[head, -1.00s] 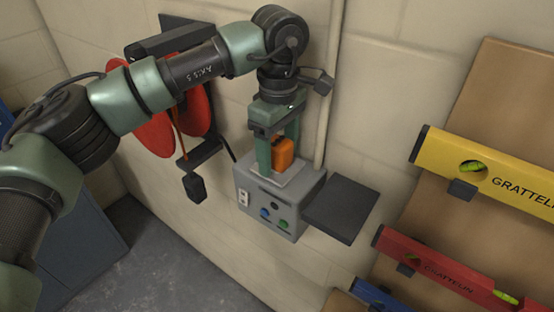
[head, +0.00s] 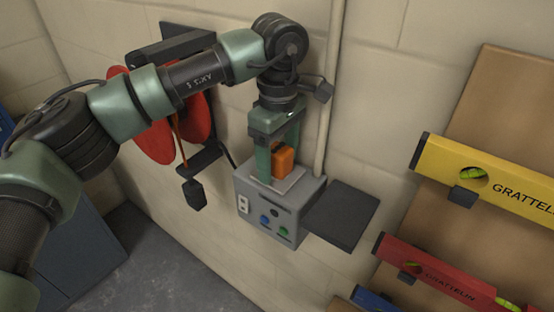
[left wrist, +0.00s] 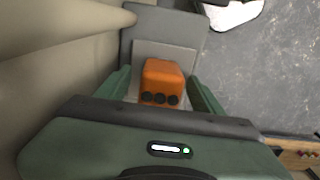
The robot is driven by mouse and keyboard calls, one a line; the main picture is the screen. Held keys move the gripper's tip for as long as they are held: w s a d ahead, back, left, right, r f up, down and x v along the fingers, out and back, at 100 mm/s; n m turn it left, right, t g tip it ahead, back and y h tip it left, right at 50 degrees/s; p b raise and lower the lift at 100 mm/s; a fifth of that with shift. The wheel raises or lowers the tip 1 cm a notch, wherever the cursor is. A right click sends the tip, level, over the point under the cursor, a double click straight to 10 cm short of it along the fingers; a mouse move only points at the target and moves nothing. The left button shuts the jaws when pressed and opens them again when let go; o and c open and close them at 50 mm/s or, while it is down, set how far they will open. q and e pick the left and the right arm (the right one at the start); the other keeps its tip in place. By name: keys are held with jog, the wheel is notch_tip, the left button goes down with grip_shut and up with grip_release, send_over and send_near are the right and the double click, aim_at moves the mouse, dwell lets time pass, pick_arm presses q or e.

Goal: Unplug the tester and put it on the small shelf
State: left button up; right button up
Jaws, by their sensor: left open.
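The orange tester (head: 284,160) stands on the light plate on top of the grey wall box (head: 278,205). In the left wrist view the tester (left wrist: 162,82) shows several dark round spots on its near side. My left gripper (head: 276,165) points down from above, open, with one finger on each side of the tester. In the left wrist view the left gripper (left wrist: 160,95) shows its green fingers beside the tester; I cannot tell whether they touch it. The small dark shelf (head: 342,213) sits right of the box and is empty. My right gripper is not in view.
A red cable reel (head: 155,130) hangs on the wall at left, with a black plug (head: 194,195) below it. A vertical pipe (head: 330,90) runs behind the gripper. Yellow (head: 490,180) and red (head: 440,270) levels hang on a brown board at right.

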aim_at(278, 148)
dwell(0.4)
pick_arm(q)
grip_shut()
jog(key=shift+r, duration=0.2)
jog(key=shift+r+p, duration=1.75)
jog(key=shift+r, duration=1.1)
